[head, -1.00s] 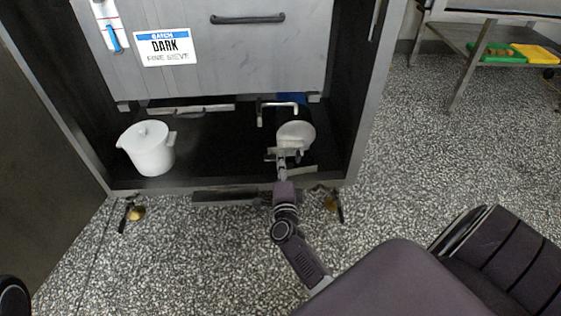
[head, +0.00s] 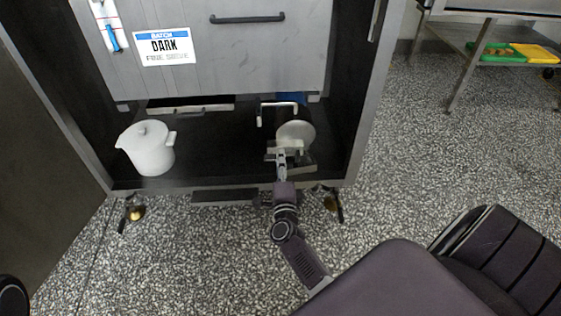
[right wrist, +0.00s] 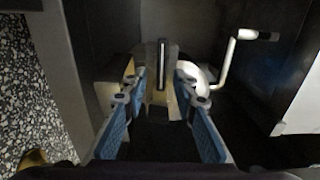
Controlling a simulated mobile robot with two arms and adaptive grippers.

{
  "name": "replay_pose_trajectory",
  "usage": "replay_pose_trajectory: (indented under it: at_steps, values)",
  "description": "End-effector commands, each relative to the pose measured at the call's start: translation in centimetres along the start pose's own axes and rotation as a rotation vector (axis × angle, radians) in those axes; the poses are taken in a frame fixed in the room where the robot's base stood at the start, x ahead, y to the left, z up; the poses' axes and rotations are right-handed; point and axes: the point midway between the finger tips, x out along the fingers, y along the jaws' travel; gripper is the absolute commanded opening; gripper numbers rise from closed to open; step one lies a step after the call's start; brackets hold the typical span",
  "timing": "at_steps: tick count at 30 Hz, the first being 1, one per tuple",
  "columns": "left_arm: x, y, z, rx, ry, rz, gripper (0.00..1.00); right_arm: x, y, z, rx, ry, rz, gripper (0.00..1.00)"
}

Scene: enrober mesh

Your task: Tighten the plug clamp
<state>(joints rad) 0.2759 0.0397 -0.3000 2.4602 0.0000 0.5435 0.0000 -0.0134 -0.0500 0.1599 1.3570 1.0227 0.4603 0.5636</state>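The plug clamp shows as a pale round plate (head: 297,133) with metal parts below it, low in the cabinet at the right in the head view. A bent white handle (head: 279,105) stands just behind it and shows as a crank (right wrist: 232,62) at upper right in the right wrist view. My right gripper (head: 281,157) reaches in at the front of the plate. In the right wrist view its two blue-padded fingers (right wrist: 158,88) are apart, on either side of an upright dark bar (right wrist: 162,66) and pale block. Contact is unclear. My left gripper is not in view.
A white lidded pot (head: 149,148) stands on the cabinet floor at left. A grey drawer front (head: 220,60) with a "DARK" label hangs above. The cabinet's front edge and right wall (head: 358,110) lie close to my right arm. Open speckled floor lies to the right.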

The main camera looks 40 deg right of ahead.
Motion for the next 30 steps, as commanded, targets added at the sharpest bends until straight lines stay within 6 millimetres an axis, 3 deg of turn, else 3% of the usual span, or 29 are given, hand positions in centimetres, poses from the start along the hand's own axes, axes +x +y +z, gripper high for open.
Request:
replay_pose_trajectory:
  at_steps: [5,16,30]
  values:
    - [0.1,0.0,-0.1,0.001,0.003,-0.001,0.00,-1.2,0.1,0.0,-0.001,-0.001,0.001,0.26]
    - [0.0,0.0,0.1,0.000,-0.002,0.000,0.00,-6.8,0.1,0.0,0.000,0.000,0.001,0.26]
    - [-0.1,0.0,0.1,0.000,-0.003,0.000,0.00,-7.5,0.0,0.0,0.000,0.000,0.000,0.26]
